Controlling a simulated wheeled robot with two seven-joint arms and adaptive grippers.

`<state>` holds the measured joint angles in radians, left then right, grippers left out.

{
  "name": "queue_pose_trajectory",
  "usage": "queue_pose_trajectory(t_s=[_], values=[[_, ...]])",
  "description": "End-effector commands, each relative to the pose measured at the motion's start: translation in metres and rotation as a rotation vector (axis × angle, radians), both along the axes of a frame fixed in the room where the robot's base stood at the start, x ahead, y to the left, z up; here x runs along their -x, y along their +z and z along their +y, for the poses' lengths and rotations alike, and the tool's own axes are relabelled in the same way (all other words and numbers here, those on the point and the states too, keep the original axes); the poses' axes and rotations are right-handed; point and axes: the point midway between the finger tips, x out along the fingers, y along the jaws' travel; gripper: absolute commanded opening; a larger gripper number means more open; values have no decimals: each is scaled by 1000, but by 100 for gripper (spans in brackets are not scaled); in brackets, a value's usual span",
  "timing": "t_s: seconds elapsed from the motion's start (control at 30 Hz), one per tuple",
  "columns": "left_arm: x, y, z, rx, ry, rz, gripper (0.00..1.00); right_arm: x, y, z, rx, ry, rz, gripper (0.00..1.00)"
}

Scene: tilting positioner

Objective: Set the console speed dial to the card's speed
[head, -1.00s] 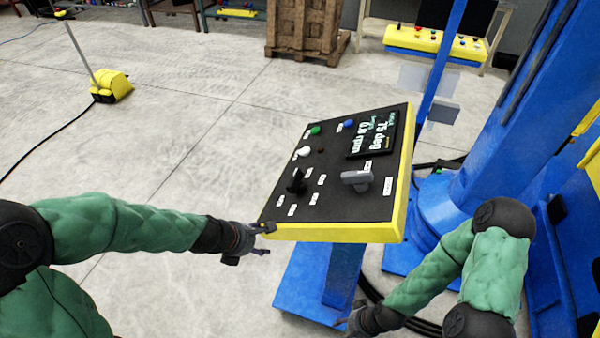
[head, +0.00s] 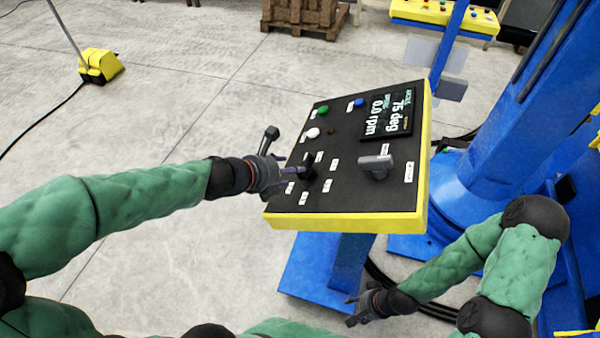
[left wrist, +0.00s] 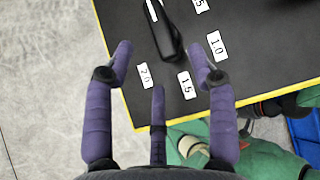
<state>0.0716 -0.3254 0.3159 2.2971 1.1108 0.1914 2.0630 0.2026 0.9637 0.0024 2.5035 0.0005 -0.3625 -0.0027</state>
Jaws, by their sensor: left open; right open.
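The console (head: 345,200) has a black sloping face with a yellow rim. Its black speed dial (head: 309,172) stands among small white labels. In the left wrist view the dial (left wrist: 168,35) is a long black handle, and the labels 2.0, 1.5 and 1.0 are readable. I cannot tell which label it is set to. My left gripper (head: 289,153) is open at the dial, its purple fingers (left wrist: 160,50) spread either side of the handle; contact is unclear. My right gripper (head: 358,306) is open and empty, low beside the console stand. I cannot make out a card.
The console display (head: 388,114) reads 75 deg and 0.0 rpm. A grey knob (head: 376,166) is right of the dial; green (head: 322,110), white (head: 313,133) and blue (head: 359,103) buttons are farther up. A blue machine column (head: 510,130) stands at right.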

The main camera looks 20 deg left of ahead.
Motion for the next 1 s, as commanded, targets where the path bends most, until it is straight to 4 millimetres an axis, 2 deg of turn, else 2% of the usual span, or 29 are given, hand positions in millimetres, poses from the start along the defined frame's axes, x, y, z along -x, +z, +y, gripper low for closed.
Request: queue_pose_trajectory(t_s=[0.03,0.33,0.53,0.83,1.0], values=[[-6,-11,-4,0,-2,1,57,0,-10,0,0,0,0,57],[-35,-34,-18,-1,-1,1,57,0,-33,0,0,0,0,57],[-43,-39,-22,-1,-1,-1,57,0,-38,0,0,0,0,57],[-44,-39,-22,-1,0,0,57,0,-38,0,0,0,0,57],[-44,-39,-22,-1,0,0,9,0,-38,0,0,0,0,57]])
